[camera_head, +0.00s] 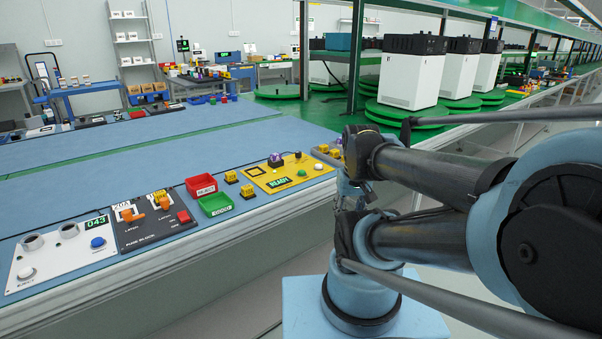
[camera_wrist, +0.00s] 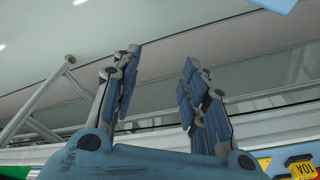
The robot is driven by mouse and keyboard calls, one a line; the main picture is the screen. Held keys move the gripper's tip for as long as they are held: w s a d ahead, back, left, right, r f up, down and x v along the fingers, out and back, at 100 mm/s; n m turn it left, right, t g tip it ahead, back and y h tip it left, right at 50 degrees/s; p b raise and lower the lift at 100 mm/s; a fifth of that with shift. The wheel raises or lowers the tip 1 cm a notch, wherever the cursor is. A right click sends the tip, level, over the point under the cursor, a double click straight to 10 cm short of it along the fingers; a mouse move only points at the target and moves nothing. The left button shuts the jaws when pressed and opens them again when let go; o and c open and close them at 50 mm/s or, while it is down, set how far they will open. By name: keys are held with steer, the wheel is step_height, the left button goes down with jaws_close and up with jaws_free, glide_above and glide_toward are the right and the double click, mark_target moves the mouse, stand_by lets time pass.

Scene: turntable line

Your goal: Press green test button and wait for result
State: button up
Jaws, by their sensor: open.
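A yellow test panel (camera_head: 266,182) lies on the blue bench at the middle of the head view. It carries a small lit display (camera_head: 280,182), a green button (camera_head: 302,173) and a white button (camera_head: 318,167). The display text is too small to read surely. My gripper (camera_wrist: 160,65) is open and empty in the wrist view, its two fingers apart with only floor and metal frame behind them. In the head view my arm reaches beside the panel's right end, and the fingers cannot be made out clearly there. No contact with the green button shows.
A red bin (camera_head: 201,187) and a green bin (camera_head: 215,204) stand left of the panel. Further left are a dark fuse block panel (camera_head: 150,232) and a white panel with a blue button (camera_head: 98,242). White machines (camera_head: 412,80) stand on green turntables behind my arm.

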jaws_close()
stand_by(1.1)
